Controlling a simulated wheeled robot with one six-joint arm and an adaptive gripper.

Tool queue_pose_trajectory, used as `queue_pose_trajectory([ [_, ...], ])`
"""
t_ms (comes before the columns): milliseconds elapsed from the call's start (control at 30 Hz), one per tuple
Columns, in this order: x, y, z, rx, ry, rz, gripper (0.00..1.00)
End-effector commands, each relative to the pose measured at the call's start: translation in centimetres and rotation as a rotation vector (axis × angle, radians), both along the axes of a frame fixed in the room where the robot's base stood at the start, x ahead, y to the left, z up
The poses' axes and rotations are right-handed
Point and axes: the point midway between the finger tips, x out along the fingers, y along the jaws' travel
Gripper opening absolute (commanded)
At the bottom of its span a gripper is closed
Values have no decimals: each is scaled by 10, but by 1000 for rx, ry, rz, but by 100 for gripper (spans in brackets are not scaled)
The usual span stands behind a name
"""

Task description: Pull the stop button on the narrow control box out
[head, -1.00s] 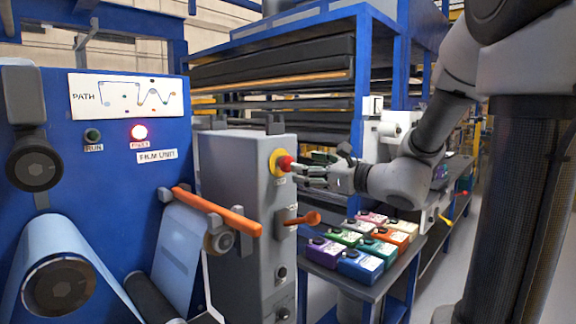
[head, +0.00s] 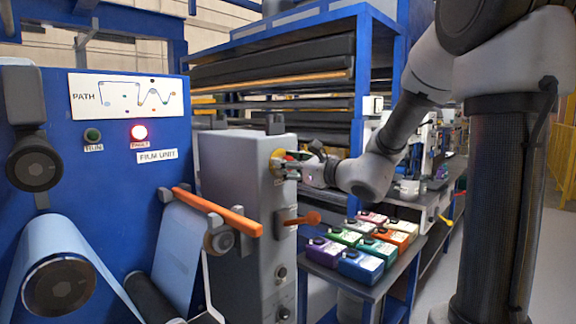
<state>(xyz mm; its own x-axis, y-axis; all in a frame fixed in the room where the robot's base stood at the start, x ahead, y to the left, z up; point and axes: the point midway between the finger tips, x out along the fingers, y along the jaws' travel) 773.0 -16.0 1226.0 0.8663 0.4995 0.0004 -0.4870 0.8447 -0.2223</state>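The narrow control box (head: 238,195) is a tall grey cabinet beside the blue film unit. The stop button is high on its right-hand face. Its yellow collar (head: 275,168) shows, and only a sliver of the red head (head: 289,158) is visible; my gripper's fingers hide the rest. My gripper (head: 292,164) reaches in from the right, with its fingertips at the red head. I cannot tell whether the fingers are closed on it or only around it.
An orange lever (head: 302,219) sticks out from the box below the button. An orange bar (head: 218,212) lies across its left front. A table with several coloured boxes (head: 360,265) stands right of it. The red fault lamp (head: 138,132) is lit.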

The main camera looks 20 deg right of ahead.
Motion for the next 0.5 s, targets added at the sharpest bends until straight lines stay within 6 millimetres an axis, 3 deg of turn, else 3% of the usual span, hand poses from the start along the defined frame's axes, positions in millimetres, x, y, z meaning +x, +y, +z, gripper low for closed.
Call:
queue_pose_trajectory([
  [33, 0, 0, 0, 0, 0, 0, 27],
  [200, 0, 0, 0, 0, 0, 0, 0],
  [500, -13, -7, 0, -1, 0, 1, 0],
])
